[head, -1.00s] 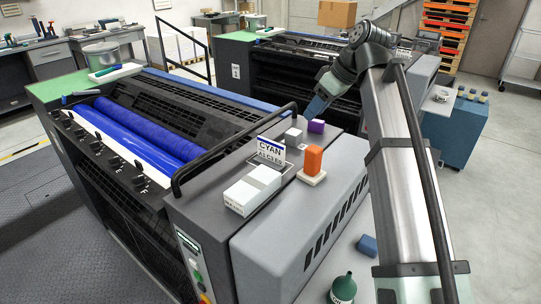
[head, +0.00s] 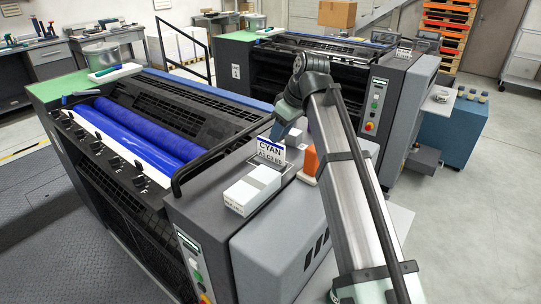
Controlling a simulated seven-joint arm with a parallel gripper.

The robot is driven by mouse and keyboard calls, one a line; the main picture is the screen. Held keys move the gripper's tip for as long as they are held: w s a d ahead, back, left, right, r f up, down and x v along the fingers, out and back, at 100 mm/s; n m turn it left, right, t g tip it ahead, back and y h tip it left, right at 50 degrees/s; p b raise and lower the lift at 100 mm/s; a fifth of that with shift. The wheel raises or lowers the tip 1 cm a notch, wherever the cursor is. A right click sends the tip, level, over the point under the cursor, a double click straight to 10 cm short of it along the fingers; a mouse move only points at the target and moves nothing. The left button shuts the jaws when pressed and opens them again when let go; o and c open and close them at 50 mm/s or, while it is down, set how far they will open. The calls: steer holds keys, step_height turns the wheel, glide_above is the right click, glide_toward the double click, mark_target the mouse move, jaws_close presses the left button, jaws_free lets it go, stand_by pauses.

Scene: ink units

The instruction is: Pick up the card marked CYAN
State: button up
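The white card marked CYAN (head: 270,151) stands upright in a low dark tray (head: 286,171) on top of the near machine's end housing. It has a blue top band and a second line of black print. My gripper (head: 276,134) is just above and behind the card's upper right edge in this view. Its fingers are small and partly hidden, so I cannot tell whether they touch the card or are open or shut.
A white box (head: 250,190) sits in front of the card. An orange block (head: 310,160) stands right of it, partly behind my arm. A black rail (head: 225,145) curves close by on the left. Blue rollers (head: 140,125) lie farther left.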

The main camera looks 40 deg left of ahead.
mark_target(267, 159)
steer(key=x, duration=0.4)
steer(key=shift+f, duration=0.15)
steer(key=shift+w+a+f, duration=0.2)
steer(key=shift+a+f, duration=0.25)
steer(key=shift+f, duration=0.2)
steer(key=shift+x, duration=1.9)
steer(key=shift+w+a, duration=0.15)
steer(key=shift+w, duration=0.05)
steer(key=shift+c, duration=0.3)
steer(key=shift+r, duration=0.1)
jaws_close()
